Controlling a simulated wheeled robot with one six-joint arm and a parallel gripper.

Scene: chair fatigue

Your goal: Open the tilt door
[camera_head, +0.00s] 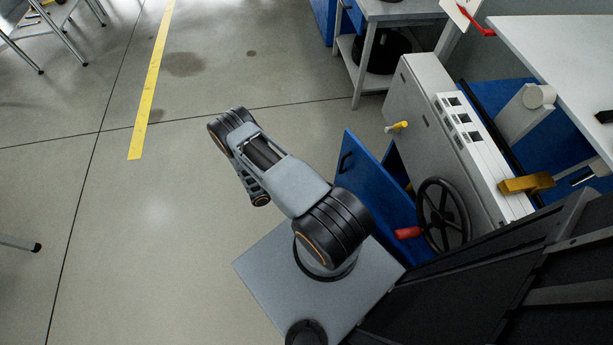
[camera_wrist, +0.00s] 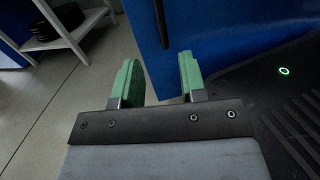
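A blue door panel (camera_head: 372,200) with a dark handle (camera_head: 346,161) stands out at an angle from the grey cabinet, with a dark gap behind its upper edge. The wrist view shows a blue panel (camera_wrist: 215,30) with a black bar-like handle (camera_wrist: 161,22), which looks like the same door. My gripper (camera_wrist: 157,68) is open, with two green fingers and nothing between them. The handle's near end shows just beyond the fingertips, between them in the picture; contact is not visible. In the head view my arm hides the gripper.
The grey cabinet (camera_head: 422,125) carries a yellow knob (camera_head: 400,126) and a black handwheel (camera_head: 443,212) with a red grip (camera_head: 408,233) near the door. A shelf cart (camera_head: 367,62) stands behind.

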